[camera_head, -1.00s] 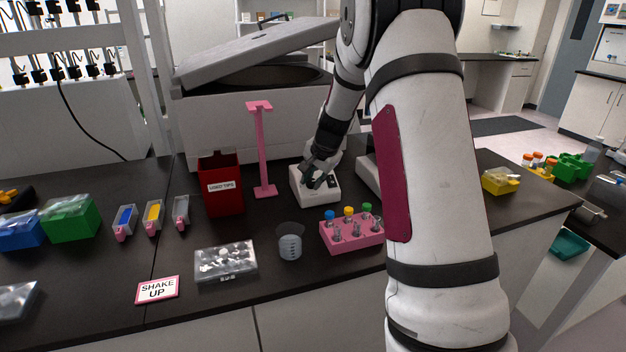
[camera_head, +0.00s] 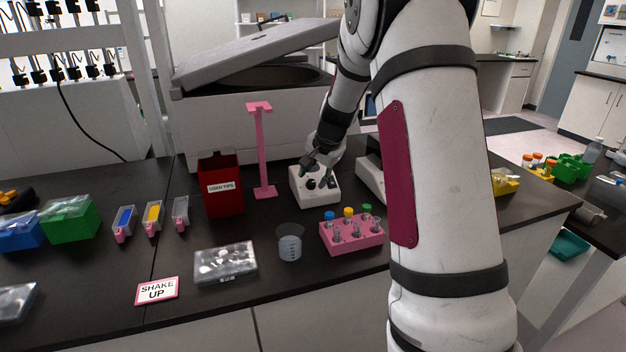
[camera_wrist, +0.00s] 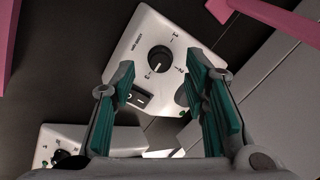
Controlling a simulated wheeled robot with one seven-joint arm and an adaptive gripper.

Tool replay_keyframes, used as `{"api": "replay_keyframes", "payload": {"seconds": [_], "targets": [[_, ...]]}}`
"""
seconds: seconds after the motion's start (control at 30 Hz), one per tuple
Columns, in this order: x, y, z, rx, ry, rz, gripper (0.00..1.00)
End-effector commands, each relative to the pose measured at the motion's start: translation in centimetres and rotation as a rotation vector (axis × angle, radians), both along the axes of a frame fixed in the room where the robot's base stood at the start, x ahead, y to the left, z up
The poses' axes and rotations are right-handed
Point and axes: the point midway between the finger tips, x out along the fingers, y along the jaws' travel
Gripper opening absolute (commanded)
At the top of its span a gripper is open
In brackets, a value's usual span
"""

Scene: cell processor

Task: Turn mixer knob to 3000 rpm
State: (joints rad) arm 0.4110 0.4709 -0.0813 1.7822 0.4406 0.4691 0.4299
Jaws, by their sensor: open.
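The mixer (camera_head: 318,196) is a small white box on the black bench, seen behind the pink tube rack in the head view. In the wrist view the mixer (camera_wrist: 146,38) shows its top face, with a round black knob (camera_wrist: 160,59), scale marks around it and a black rocker switch (camera_wrist: 138,97). The scale numbers are too small to read surely. My gripper (camera_head: 320,178) is above the mixer. In the wrist view my gripper (camera_wrist: 170,95) is open and empty, its teal-padded fingers apart, with the knob showing beyond and between them.
A second white device (camera_wrist: 75,140) stands beside the mixer. A pink stand (camera_head: 261,150) and a red used-tips bin (camera_head: 219,187) are to the left. The pink tube rack (camera_head: 352,236) and a beaker (camera_head: 290,243) stand in front. A large centrifuge (camera_head: 230,125) is behind.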

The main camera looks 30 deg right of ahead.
Motion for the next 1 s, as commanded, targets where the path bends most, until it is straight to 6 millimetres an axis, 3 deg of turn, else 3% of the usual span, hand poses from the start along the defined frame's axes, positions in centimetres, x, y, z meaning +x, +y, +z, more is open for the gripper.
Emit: {"api": "replay_keyframes", "payload": {"seconds": [0.2, 0.4, 0.6, 1.0], "targets": [[-2.1, 0.3, 4.3, -0.001, -0.003, 0.000, 0.41], [-3.6, 0.5, 7.0, 0.001, -0.002, 0.000, 0.41], [-4.2, 0.6, 8.1, 0.001, 0.000, 0.000, 0.41], [-4.3, 0.6, 8.2, 0.001, 0.000, 0.000, 0.41]]}}
